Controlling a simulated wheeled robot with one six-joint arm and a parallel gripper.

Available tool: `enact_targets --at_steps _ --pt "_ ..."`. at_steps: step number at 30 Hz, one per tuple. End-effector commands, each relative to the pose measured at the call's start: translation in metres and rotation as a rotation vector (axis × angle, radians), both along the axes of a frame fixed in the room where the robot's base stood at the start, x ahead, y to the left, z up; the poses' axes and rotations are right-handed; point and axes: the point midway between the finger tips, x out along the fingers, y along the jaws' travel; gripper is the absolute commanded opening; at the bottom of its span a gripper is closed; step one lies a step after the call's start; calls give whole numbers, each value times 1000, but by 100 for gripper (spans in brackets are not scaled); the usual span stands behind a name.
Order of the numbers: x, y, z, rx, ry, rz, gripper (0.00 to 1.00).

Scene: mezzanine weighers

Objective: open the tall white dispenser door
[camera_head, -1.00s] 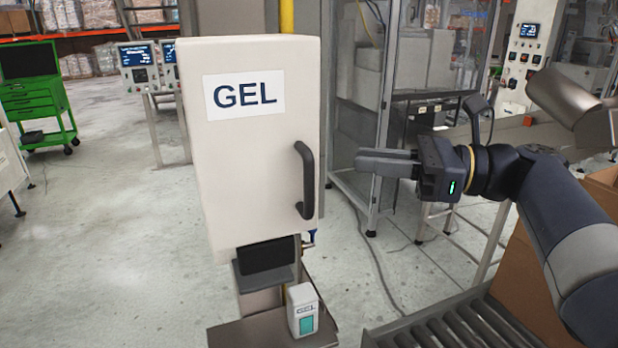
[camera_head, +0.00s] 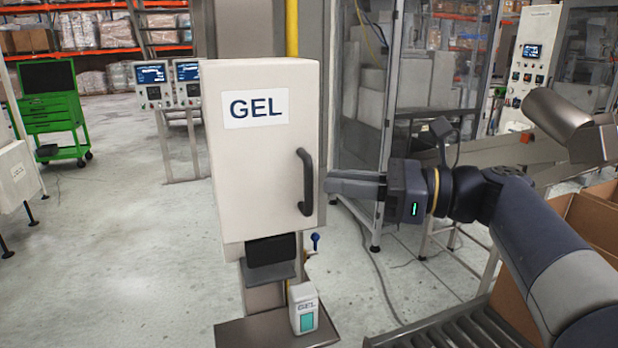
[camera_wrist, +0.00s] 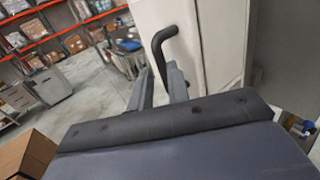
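The tall white dispenser door (camera_head: 255,160) bears a GEL label (camera_head: 256,108) and looks shut. Its dark curved handle (camera_head: 305,182) stands upright near the right edge. My gripper (camera_head: 330,184) points left, just to the right of the door's edge near handle height. The white door also fills the upper middle of the wrist view (camera_wrist: 180,22).
Below the dispenser, a small gel container (camera_head: 304,308) stands on a metal shelf (camera_head: 262,334). A roller conveyor (camera_head: 450,334) and a cardboard box (camera_head: 590,225) are at the lower right. A green tool cart (camera_head: 50,115) stands far left.

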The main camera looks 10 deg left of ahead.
Motion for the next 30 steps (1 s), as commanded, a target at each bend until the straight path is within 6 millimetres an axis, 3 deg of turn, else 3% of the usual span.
enact_targets --at_steps 3,10,23,30 --pt "0 22 0 0 0 4 17" --pt "1 47 0 0 0 3 17" --pt "2 54 0 0 -1 0 16" --pt "2 54 0 0 0 0 0"
